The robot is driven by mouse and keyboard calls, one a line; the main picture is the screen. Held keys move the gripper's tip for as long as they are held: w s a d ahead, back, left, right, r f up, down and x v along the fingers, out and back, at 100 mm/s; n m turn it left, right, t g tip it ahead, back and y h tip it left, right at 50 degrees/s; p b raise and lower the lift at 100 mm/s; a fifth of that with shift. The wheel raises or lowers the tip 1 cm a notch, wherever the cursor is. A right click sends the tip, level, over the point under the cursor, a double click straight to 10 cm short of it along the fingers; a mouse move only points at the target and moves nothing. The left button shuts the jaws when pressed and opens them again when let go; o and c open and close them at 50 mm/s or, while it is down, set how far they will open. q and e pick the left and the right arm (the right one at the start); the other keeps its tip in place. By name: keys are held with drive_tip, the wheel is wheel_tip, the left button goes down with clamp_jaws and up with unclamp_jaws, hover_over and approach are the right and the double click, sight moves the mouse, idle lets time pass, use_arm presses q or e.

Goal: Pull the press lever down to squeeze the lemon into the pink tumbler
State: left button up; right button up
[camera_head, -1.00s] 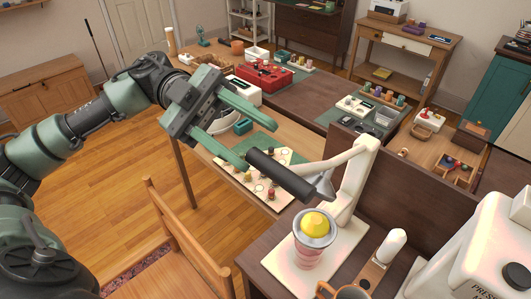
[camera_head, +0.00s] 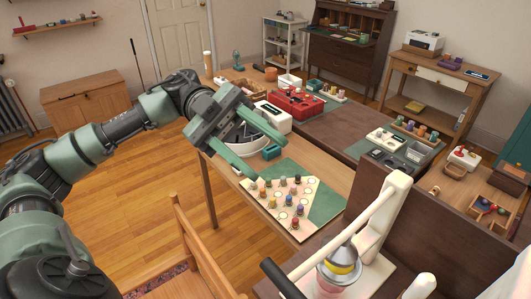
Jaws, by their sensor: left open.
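The press (camera_head: 385,212) is a cream stand at the lower right, with an upright post. Its lever (camera_head: 343,236) slopes down to the left from the post top, and its black handle (camera_head: 283,279) is low near the bottom edge. The grey press cone (camera_head: 345,254) sits down over the yellow lemon (camera_head: 343,269), which shows only as a thin band. My left gripper (camera_head: 270,155) is open and empty, above and apart from the handle. My right gripper is not in view.
A wooden chair (camera_head: 195,245) stands at the lower left of the press. Behind it, a board with several small pegs (camera_head: 292,200) lies on the table. A brown panel (camera_head: 450,235) rises right of the press. A red box (camera_head: 296,102) is farther back.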

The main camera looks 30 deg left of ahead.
use_arm(q)
drive_tip(key=shift+p+v, duration=0.3)
drive_tip(key=shift+v, duration=2.2)
idle(2.2)
